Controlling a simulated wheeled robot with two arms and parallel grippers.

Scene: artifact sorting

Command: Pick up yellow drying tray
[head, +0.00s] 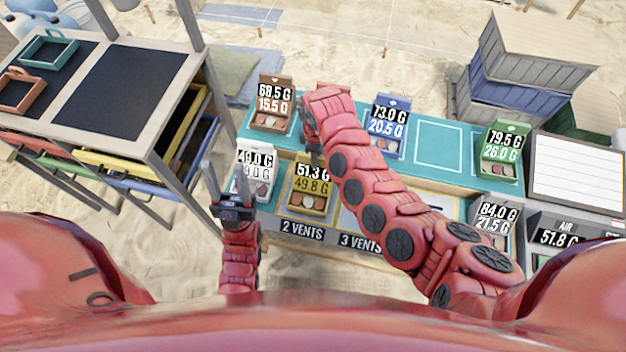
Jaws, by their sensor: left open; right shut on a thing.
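The yellow drying tray (307,201) stands upright in the lower row of the bench, its panel reading 51.3 G over 49.8 G with small round pieces below. My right arm arches over the bench from the right, and its gripper (315,148) is shut at the top edge of the yellow tray; the arm partly hides the fingers. I cannot tell whether the tray is lifted clear of the bench. My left gripper (212,184) is open and empty, to the left of the white tray (257,172), with its fingers pointing up in the picture.
Brown (272,103), blue (387,127) and green (501,152) trays stand on the teal back row. A grey tray (494,217) stands at lower right. A rack (135,85) with coloured drawers is at left; stacked crates (520,75) are at back right.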

